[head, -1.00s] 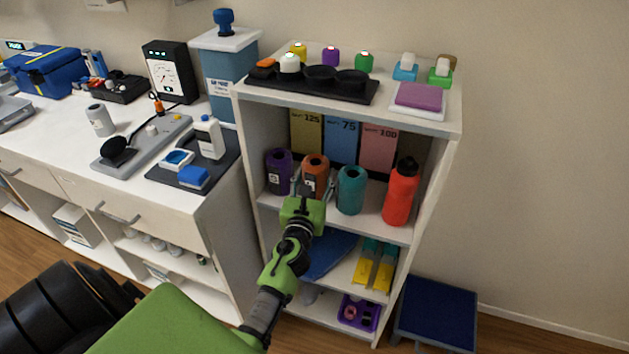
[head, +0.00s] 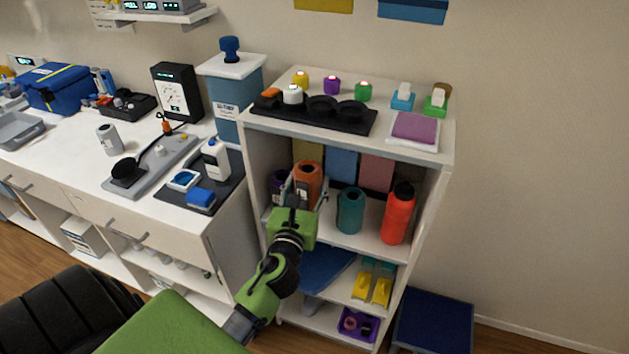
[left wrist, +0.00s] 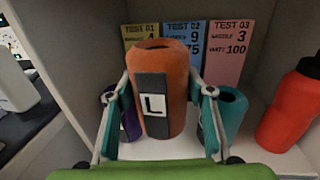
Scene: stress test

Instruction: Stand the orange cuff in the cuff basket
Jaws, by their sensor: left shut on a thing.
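The orange cuff (head: 308,175) is an upright roll with a dark strip and a white L label, clear in the left wrist view (left wrist: 178,95). My left gripper (head: 307,192) is shut on it, one finger on each side, and holds it above the middle shelf. A purple cuff (head: 279,184) is partly hidden to its left, and a teal cuff (head: 350,212) stands to its right. I cannot tell which container is the cuff basket; a purple bin (head: 374,330) with small items sits on the bottom shelf. My right gripper is not in view.
A red bottle (head: 398,215) stands at the right of the middle shelf (head: 372,240). Test cards line the back. The shelf top holds a black tray (head: 345,125) and a purple pad (head: 414,128). A counter (head: 75,150) stands left, a blue stool (head: 435,318) right.

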